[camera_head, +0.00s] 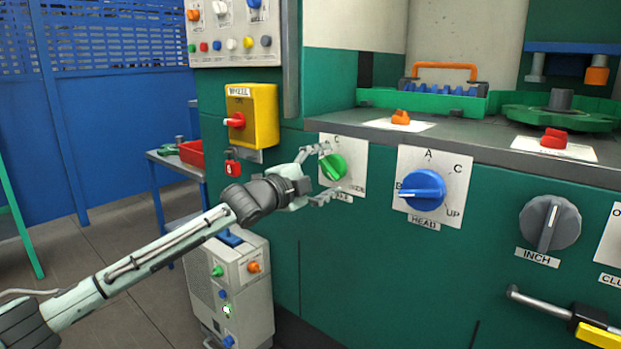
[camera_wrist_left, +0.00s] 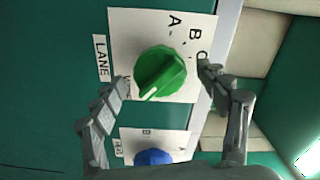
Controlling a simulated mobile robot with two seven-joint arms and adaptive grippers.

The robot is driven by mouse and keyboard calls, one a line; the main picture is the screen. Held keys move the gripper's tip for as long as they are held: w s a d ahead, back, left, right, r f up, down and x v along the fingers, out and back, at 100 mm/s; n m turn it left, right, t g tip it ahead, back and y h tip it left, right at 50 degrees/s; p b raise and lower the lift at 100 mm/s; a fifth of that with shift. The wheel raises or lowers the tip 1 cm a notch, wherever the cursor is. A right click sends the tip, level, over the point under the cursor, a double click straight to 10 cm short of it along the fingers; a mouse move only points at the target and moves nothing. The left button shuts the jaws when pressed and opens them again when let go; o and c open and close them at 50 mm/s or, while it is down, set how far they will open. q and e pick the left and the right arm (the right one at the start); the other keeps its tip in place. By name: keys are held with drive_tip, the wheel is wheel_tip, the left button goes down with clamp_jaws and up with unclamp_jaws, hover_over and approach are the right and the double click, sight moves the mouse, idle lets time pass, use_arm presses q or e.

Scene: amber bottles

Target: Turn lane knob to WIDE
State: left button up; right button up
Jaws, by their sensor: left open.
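The green lane knob (camera_head: 334,167) sits on a white plate on the green machine front, and it fills the middle of the left wrist view (camera_wrist_left: 160,73). Its white pointer mark points to the lower left in the wrist view. The plate shows A, B, C and a partly hidden WIDE label (camera_wrist_left: 128,88); I cannot tell whether the pointer lines up with it exactly. A LANE tag (camera_wrist_left: 101,58) is beside the plate. My left gripper (camera_head: 324,174) is open, its fingers spread on either side of the knob, with no clear contact. My right gripper is not in view.
The blue HEAD knob (camera_head: 422,190) is close to the right of the lane plate. The grey INCH knob (camera_head: 550,222) is farther right. A yellow switch box (camera_head: 262,115) is to the left, and a grey metal counter (camera_head: 455,143) runs above.

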use_arm(q)
drive_tip(key=v, duration=1)
